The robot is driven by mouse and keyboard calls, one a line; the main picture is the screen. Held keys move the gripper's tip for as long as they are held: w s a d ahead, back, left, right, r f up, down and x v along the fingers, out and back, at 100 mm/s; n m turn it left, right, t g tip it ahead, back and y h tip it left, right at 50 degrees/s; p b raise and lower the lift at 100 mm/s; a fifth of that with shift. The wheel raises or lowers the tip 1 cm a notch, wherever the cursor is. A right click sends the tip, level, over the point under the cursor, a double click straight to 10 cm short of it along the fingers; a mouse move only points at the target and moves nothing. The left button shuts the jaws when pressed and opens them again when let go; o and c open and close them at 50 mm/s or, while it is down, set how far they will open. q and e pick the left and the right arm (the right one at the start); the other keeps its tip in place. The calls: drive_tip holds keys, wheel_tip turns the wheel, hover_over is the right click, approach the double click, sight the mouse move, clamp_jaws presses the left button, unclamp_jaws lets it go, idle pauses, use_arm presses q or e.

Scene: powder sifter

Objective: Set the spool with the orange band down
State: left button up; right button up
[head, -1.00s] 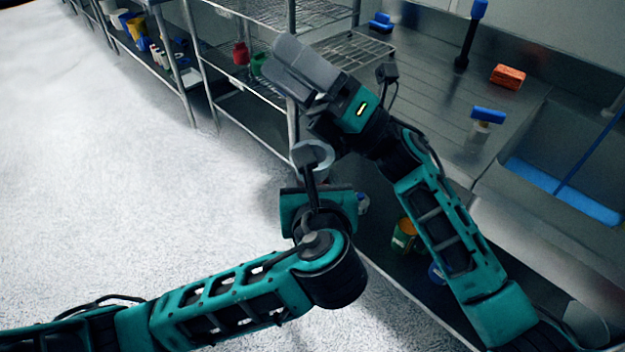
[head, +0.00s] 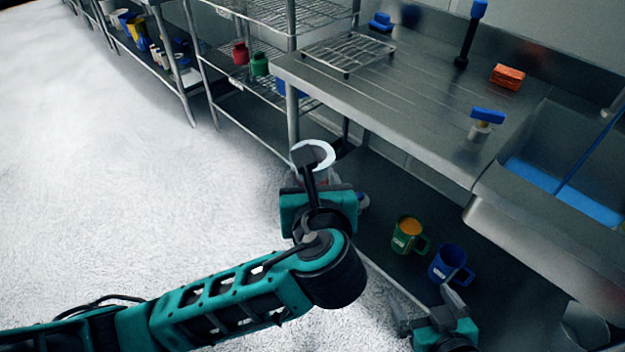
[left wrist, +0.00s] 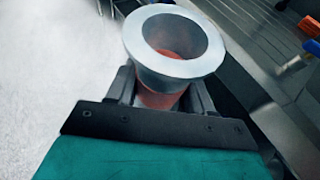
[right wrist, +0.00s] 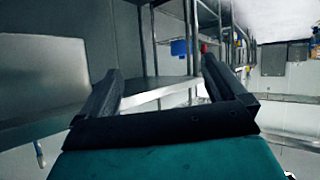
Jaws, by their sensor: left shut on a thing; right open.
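The spool (left wrist: 172,62) is a metal piece with a wide pale flange and an orange-red band under it. My left gripper (left wrist: 165,95) is shut on it around the band, with the flange above the fingers. In the head view the spool's pale rim (head: 327,157) shows past my left gripper (head: 318,185), beside the counter's front edge and above the floor; my wrist hides most of it. My right gripper (head: 430,305) is open and empty at the lower right, near the mugs. In the right wrist view nothing is between its fingers (right wrist: 160,90).
A steel counter (head: 410,120) holds a wire rack (head: 348,48), an orange sponge (head: 507,76), a blue-headed brush (head: 487,117) and a sink (head: 560,150). A green mug (head: 405,238) and a blue mug (head: 449,262) stand on the lower shelf. Wire shelving (head: 260,95) is behind. The counter's middle is clear.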

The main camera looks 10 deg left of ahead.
drive_tip(key=shift+s+d+f+m+g, duration=0.25)
drive_tip(key=shift+s+f, duration=0.15)
drive_tip(key=shift+s, duration=0.25)
drive_tip(key=shift+s+d+f+m+g, duration=0.15)
drive_tip(key=shift+s+f+g, duration=0.1)
drive_tip(key=shift+s+f, duration=0.25)
drive_tip(key=shift+s+r, duration=0.1)
